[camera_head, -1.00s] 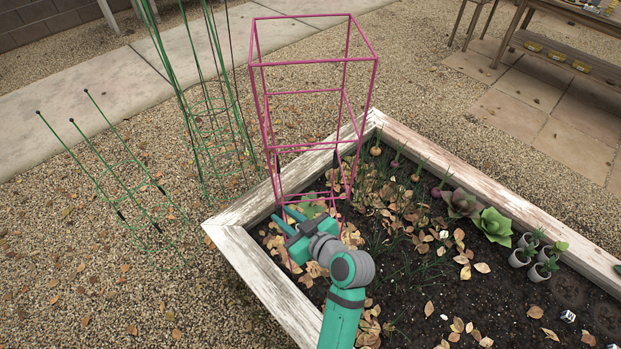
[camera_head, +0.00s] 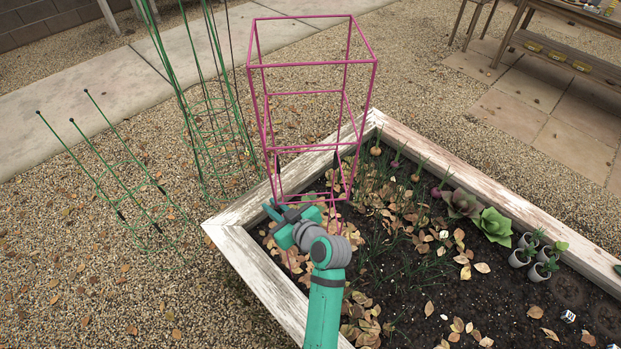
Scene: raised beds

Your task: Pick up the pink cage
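The pink cage (camera_head: 312,64) is a tall square wire frame standing near the far left corner of the raised bed. Its lower part is over the soil and leaf litter, and its legs are partly hidden. My gripper (camera_head: 272,208) is at the cage's lower front left, beside the lower end of its left front post. The teal fingers point up and to the left. They overlap the post in the picture, and I cannot tell whether they touch it or are closed on it.
The bed's weathered wooden rim (camera_head: 262,271) runs close to the left of my gripper. Green wire supports (camera_head: 212,110) and a lower green trellis (camera_head: 112,165) stand on gravel to the left. Potted succulents (camera_head: 533,258) and a green rosette plant (camera_head: 493,225) are at the right.

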